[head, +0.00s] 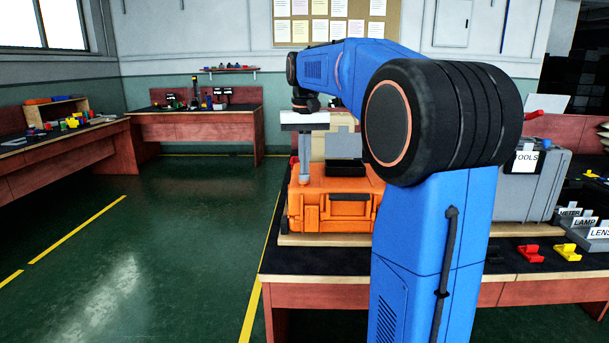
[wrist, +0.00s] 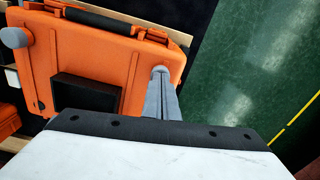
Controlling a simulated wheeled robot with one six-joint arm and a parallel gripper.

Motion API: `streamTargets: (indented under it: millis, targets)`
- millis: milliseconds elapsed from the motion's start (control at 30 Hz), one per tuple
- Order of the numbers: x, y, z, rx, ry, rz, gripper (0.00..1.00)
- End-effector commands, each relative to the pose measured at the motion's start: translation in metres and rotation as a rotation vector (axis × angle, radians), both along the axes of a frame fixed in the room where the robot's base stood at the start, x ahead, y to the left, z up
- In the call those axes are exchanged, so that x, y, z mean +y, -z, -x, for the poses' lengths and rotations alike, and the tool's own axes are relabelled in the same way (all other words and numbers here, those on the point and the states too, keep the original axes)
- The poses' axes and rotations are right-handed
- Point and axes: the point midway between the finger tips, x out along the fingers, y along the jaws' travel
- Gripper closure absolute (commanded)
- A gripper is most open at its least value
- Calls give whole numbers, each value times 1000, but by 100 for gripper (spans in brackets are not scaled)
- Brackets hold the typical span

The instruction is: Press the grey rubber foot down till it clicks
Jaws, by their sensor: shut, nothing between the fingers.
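An orange case (head: 310,212) lies on the workbench, and its upper face also fills much of the wrist view (wrist: 100,45). A grey rounded rubber foot (wrist: 160,71) shows at one corner of the case, at the tips of my gripper. My gripper (head: 304,176) points straight down over the case's left corner, its fingers together with nothing between them. The fingertips look to be on or just above this foot; I cannot tell whether they touch. A second grey foot (wrist: 14,38) sits at another corner. The fingers partly hide the nearer foot.
A black block (head: 345,168) stands on the case beside my gripper. A grey tool case (head: 535,190) is on the right of the bench, with labelled bins (head: 590,232) and red and yellow parts. The green floor left of the bench is clear.

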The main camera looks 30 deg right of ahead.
Motion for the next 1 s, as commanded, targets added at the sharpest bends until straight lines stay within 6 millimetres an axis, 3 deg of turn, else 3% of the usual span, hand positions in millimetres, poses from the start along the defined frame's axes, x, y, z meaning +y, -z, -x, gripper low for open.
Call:
streamTargets:
  millis: [33,633,1000]
  targets:
    - [0,12,0,31,0,-9,100]
    - [0,-40,0,19,0,-6,100]
    - [0,-45,0,19,0,-6,100]
